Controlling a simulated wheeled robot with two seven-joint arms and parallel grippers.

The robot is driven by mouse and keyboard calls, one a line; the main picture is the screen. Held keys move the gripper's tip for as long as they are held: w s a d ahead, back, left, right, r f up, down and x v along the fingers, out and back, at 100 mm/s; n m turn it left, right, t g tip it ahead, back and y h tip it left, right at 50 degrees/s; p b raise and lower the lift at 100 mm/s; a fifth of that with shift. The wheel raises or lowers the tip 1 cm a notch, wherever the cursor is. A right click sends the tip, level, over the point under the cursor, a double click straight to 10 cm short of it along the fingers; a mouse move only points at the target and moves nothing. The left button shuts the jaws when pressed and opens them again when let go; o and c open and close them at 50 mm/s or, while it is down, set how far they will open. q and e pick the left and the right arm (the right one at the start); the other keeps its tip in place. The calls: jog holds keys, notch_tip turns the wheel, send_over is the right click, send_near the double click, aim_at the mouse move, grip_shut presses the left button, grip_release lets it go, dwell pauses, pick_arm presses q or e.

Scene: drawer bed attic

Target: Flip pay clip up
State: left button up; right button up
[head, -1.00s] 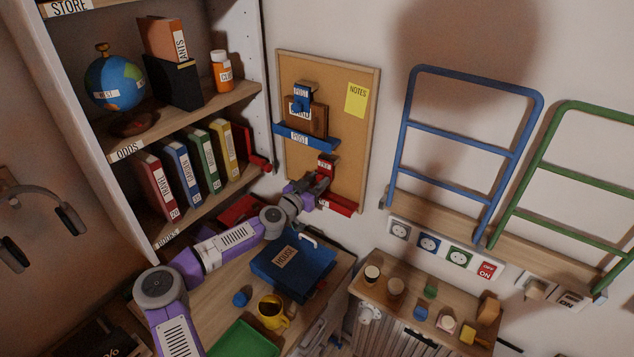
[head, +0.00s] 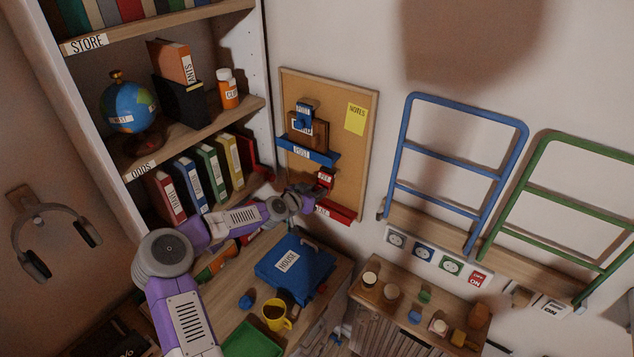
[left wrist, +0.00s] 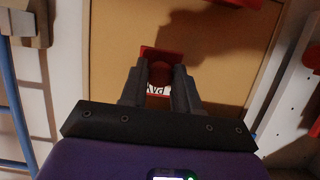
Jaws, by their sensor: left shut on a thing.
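The red pay clip (head: 325,178) is on the cork board (head: 352,165), above a red tray (head: 335,211). My left gripper (head: 314,190) reaches it from the lower left. In the left wrist view, the two dark fingers of the left gripper (left wrist: 160,82) are shut on the red clip (left wrist: 158,69). Its white PAY label (left wrist: 157,90) shows upside down between the fingers. The fingers hide the sides of the clip. My right gripper is not in view.
A blue ledge (head: 308,150) with a blue clip (head: 303,118) sits higher on the board, near a yellow note (head: 355,119). A shelf with binders stands left. Below are a blue HOUSE box (head: 296,268) and a yellow mug (head: 276,314).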

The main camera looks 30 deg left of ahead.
aim_at(319, 185)
pick_arm(q)
jog(key=r+g+p, duration=0.1)
jog(key=g+p, duration=0.1)
jog(key=p, duration=0.1)
jog(key=r+g+p, duration=0.2)
jog(key=g+p, duration=0.1)
jog(key=p, duration=0.1)
jog(key=r+g+p, duration=0.1)
jog(key=g+p, duration=0.1)
jog(key=p, duration=0.1)
jog(key=shift+s+r+y, duration=0.2)
jog(key=shift+r+y, duration=0.1)
jog(key=shift+r, duration=0.1)
jog(key=shift+r+g+p, duration=0.25)
jog(key=shift+g+p, duration=0.1)
jog(key=shift+g, duration=0.5)
jog(key=shift+r+g+p, duration=0.25)
jog(key=shift+g+p, duration=0.05)
jog(key=shift+g, duration=0.55)
jog(key=o, duration=1)
jog(key=shift+o, duration=0.2)
jog(key=b+v, duration=0.1)
jog(key=v, duration=0.6)
jog(key=shift+r, duration=0.3)
jog(key=shift+w, duration=0.1)
jog(key=shift+c, duration=0.3)
